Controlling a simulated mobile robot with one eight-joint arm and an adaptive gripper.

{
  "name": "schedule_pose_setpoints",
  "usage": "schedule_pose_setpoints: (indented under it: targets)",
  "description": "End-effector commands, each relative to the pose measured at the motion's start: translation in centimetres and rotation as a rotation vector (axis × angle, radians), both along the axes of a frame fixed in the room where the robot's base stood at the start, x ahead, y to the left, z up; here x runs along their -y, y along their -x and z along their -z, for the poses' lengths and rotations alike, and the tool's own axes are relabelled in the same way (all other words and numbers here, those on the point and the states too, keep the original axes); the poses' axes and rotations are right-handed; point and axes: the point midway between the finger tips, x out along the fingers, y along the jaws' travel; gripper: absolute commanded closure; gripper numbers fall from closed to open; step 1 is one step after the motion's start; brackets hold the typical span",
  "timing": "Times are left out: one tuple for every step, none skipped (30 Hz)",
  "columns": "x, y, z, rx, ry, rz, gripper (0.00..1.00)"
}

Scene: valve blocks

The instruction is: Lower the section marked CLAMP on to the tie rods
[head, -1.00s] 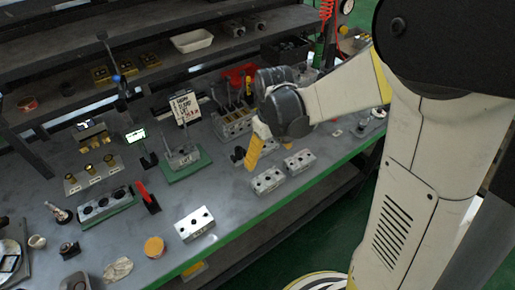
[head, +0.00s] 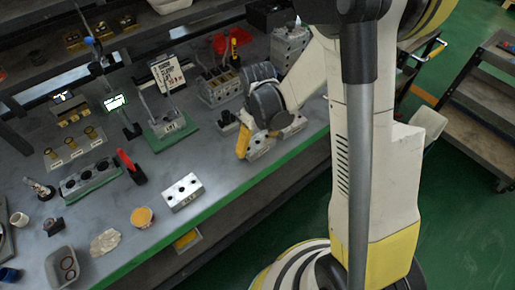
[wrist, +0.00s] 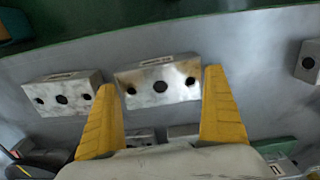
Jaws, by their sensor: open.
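My gripper (head: 244,146) is open, with yellow fingers pointing down over a grey metal block (head: 260,149) near the bench's front edge. In the wrist view this holed block (wrist: 160,85) shows between the spread fingers. Nothing is visibly gripped. A similar block (wrist: 62,93) lies beside it, and a third (wrist: 310,62) is at the right edge of that view. Small labels on the blocks are too small to read, so I cannot tell which says CLAMP. In the head view, thin upright rods (head: 146,106) rise from a grey block on a green base (head: 180,132).
A white sign (head: 167,74) stands behind the rods. A lone block (head: 182,192) lies at the front, beside an orange-topped round tin (head: 142,216). A red-handled item (head: 130,166) stands left of the rods. A block with upright handles (head: 219,86) stands behind my gripper.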

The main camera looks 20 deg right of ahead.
Motion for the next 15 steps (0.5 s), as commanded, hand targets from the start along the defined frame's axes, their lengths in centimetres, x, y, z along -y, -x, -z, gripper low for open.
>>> schedule_pose_setpoints:
  targets:
    - [0.01,-0.01,0.32,0.0,0.0,0.0,0.0]
    - [0.01,-0.01,0.29,0.0,0.0,0.0,0.0]
    - [0.0,0.0,0.21,0.0,0.0,0.0,0.0]
    - [0.0,0.0,0.17,0.0,0.0,0.0,0.0]
    - [0.0,0.0,0.15,0.0,0.0,0.0,0.0]
    - [0.0,0.0,0.13,0.0,0.0,0.0,0.0]
    - [0.0,0.0,0.13,0.0,0.0,0.0,0.09]
    - [0.0,0.0,0.12,0.0,0.0,0.0,0.18]
    - [0.0,0.0,0.12,0.0,0.0,0.0,0.31]
    - [0.0,0.0,0.12,0.0,0.0,0.0,0.4]
    - [0.0,0.0,0.12,0.0,0.0,0.0,0.49]
    - [0.0,0.0,0.11,0.0,0.0,0.0,0.5]
    - [0.0,0.0,0.11,0.0,0.0,0.0,0.5]
    - [-0.01,0.0,0.11,0.0,0.0,0.0,0.5]
    - [0.0,-0.01,0.11,0.0,0.0,0.0,0.5]
